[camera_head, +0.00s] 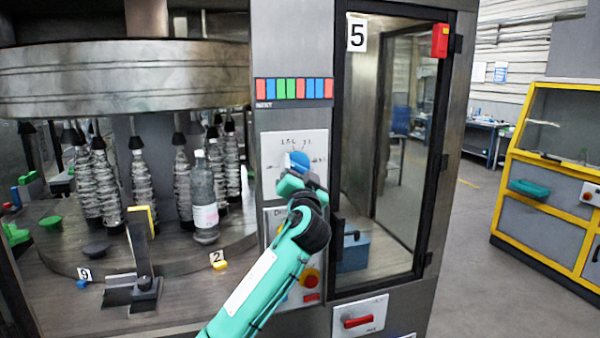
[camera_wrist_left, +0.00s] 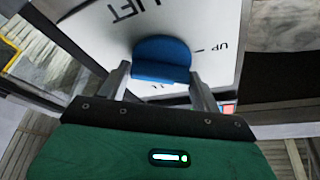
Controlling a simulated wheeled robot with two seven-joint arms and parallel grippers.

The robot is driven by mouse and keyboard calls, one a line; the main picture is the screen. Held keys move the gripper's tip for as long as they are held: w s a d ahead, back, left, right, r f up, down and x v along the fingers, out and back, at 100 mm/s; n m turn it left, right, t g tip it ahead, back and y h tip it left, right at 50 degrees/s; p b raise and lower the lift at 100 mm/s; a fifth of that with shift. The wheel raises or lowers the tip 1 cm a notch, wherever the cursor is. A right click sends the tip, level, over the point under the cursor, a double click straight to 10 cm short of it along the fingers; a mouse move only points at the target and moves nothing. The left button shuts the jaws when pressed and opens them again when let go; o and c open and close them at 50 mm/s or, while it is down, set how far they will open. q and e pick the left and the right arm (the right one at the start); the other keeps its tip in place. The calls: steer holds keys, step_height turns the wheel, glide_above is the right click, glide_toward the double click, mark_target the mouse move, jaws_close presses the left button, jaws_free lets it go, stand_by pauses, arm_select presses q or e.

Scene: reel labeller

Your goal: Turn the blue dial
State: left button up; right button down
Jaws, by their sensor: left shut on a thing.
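The blue dial (camera_head: 299,160) sits on a white marked plate (camera_head: 280,148) on the machine's grey column. In the left wrist view the dial (camera_wrist_left: 162,58) stands between the two fingers, on a plate (camera_wrist_left: 215,25) lettered "LIFT" and "UP". My left gripper (camera_wrist_left: 161,80) is shut on the dial, its fingers at the dial's two sides. In the head view the left gripper (camera_head: 297,178) is at the dial's lower edge and its wrist hides the panel below. My right gripper is not in view.
A row of coloured buttons (camera_head: 294,89) is above the dial. A red emergency button (camera_head: 310,278) is below, near my arm. A glass door (camera_head: 385,150) is at right. Bottles (camera_head: 204,200) stand on the carousel at left.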

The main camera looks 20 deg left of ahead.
arm_select(q)
steer(key=m+h+p, duration=0.2)
steer(key=m+p, duration=0.2)
steer(key=m+g+h+p, duration=0.1)
steer(key=m+p, duration=0.4)
steer(key=shift+r+m+h, duration=0.2)
steer(key=shift+m+h, duration=0.1)
steer(key=shift+h, duration=0.1)
steer(key=shift+f+m+g+p, duration=0.1)
steer(key=shift+m+g+p, duration=0.3)
steer(key=shift+m+p, duration=0.55)
steer(key=shift+f+h+p, duration=0.15)
steer(key=shift+h+p, duration=0.15)
steer(key=shift+p, duration=0.2)
steer(key=o, duration=0.9)
